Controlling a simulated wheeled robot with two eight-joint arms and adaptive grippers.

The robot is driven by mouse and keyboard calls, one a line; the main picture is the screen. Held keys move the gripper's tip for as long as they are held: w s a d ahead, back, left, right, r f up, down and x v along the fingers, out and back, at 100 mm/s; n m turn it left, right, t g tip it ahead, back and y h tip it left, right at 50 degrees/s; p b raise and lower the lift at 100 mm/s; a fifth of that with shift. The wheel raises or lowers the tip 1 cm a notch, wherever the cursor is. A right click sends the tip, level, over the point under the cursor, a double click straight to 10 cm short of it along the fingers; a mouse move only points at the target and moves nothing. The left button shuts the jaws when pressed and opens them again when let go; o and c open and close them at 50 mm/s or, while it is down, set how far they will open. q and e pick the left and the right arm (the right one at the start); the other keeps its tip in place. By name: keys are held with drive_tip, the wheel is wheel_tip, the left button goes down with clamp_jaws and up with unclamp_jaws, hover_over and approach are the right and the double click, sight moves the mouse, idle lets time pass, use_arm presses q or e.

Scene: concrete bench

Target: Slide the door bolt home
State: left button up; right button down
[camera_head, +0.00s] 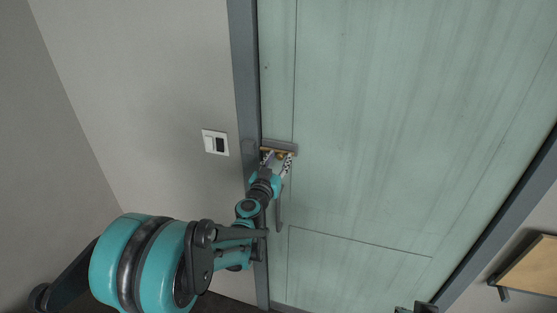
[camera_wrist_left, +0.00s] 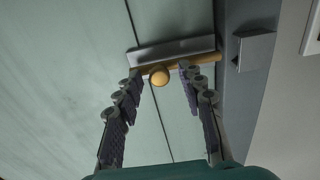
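The door bolt is a grey plate (camera_wrist_left: 172,50) with a brass rod (camera_wrist_left: 205,60) and a round brass knob (camera_wrist_left: 159,76). It also shows on the pale green door in the head view (camera_head: 281,146). A grey keeper block (camera_wrist_left: 255,51) sits on the door frame; in the wrist view the rod's end is close to it, with a small gap apparent. My left gripper (camera_head: 277,159) is open at the bolt. In the wrist view its fingertips (camera_wrist_left: 160,72) stand on either side of the knob; I cannot tell whether either touches it.
The green door (camera_head: 370,120) is set in a grey frame (camera_head: 243,70). A door handle (camera_head: 280,212) hangs below the bolt, close to my left wrist. A light switch (camera_head: 215,143) is on the left wall. A wooden shelf (camera_head: 530,268) is at the lower right.

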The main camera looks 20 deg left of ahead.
use_arm(q)
clamp_jaws()
drive_tip(key=shift+a+b, duration=0.45)
drive_tip(key=shift+a, duration=1.65)
drive_tip(key=shift+o, duration=0.9)
unclamp_jaws()
drive_tip(key=shift+d, duration=0.1)
drive_tip(key=shift+s, duration=0.1)
drive_tip(key=s, duration=1.1)
drive_tip(key=shift+s+a, duration=0.2)
drive_tip(key=shift+s, duration=0.2)
